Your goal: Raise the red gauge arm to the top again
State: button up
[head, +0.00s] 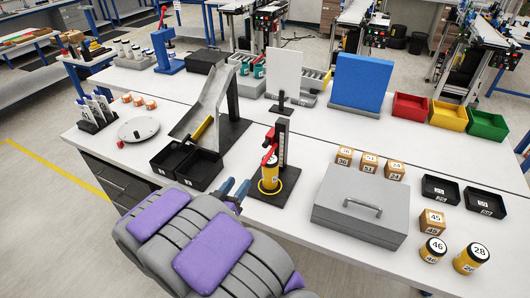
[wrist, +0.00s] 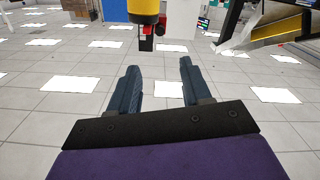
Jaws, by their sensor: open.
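The gauge is a black upright post (head: 283,140) with a pale scale, on a black base (head: 287,188). Its red arm (head: 270,150) sits low on the post, just over a yellow canister (head: 270,178) that stands on the base; whether they touch is unclear. My gripper (head: 237,188) is open and empty, at the left of the canister and lower than the red arm. In the wrist view, which looks upside down, my gripper's fingers (wrist: 155,75) are apart. The yellow canister (wrist: 144,8) is cut off at the top edge, with a small red part (wrist: 161,24) beside it.
A grey box with a handle (head: 352,218) stands right of the gauge. Black bins (head: 200,168) and a grey chute (head: 205,103) stand left. Numbered brown blocks (head: 369,163) and a yellow can (head: 470,258) are farther right.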

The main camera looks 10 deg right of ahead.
jog(key=b, duration=0.2)
send_near(265, 147)
jog(key=x, duration=0.4)
jog(key=b+x, duration=0.1)
jog(key=x, duration=0.3)
jog(key=shift+d, duration=0.4)
jog(key=shift+a, duration=1)
jog(key=shift+c, duration=1.2)
jog(key=shift+d, duration=0.65)
jog(key=c, duration=0.5)
jog(key=shift+a+f, duration=0.1)
jog(key=shift+a, duration=0.05)
grip_shut()
